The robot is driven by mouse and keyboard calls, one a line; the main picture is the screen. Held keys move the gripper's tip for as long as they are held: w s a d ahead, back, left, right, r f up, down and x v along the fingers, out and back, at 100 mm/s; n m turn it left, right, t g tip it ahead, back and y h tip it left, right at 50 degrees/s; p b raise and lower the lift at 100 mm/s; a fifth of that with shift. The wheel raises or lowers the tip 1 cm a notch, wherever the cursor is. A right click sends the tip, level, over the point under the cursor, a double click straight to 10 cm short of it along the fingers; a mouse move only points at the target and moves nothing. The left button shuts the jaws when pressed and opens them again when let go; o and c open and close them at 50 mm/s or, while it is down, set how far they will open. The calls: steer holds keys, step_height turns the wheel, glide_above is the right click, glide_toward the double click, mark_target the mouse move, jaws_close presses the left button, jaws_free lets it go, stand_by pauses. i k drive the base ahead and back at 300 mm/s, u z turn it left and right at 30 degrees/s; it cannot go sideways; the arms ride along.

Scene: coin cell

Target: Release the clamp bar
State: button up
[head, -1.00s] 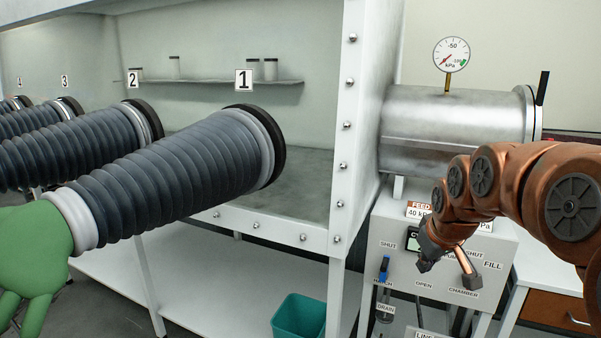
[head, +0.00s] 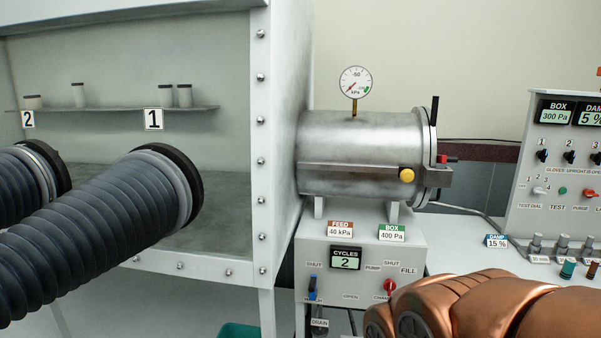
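A steel cylindrical chamber (head: 345,150) lies on its side against the glovebox wall. At its right end is a round door rim (head: 428,150). A black upright handle (head: 435,128) stands at the door, and a small red part (head: 442,159) sits beside it. A dark horizontal bar (head: 345,171) runs along the chamber's front to a bracket at the door, with a yellow knob (head: 406,175) on it. I cannot tell which of these parts is the clamp bar. My copper arm shows at the bottom right, below the chamber; my gripper is out of view.
A control box (head: 415,250) with a blue-handled valve (head: 312,288) and red knob (head: 389,287) stands under the chamber. A dial gauge (head: 356,82) sits on top. Glovebox sleeves (head: 110,235) fill the left. An instrument panel (head: 565,170) and small vials (head: 567,270) are right.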

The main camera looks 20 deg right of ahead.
mark_target(441, 159)
steer(key=u, duration=3.2)
steer(key=k, duration=2.65)
steer(key=z, duration=0.95)
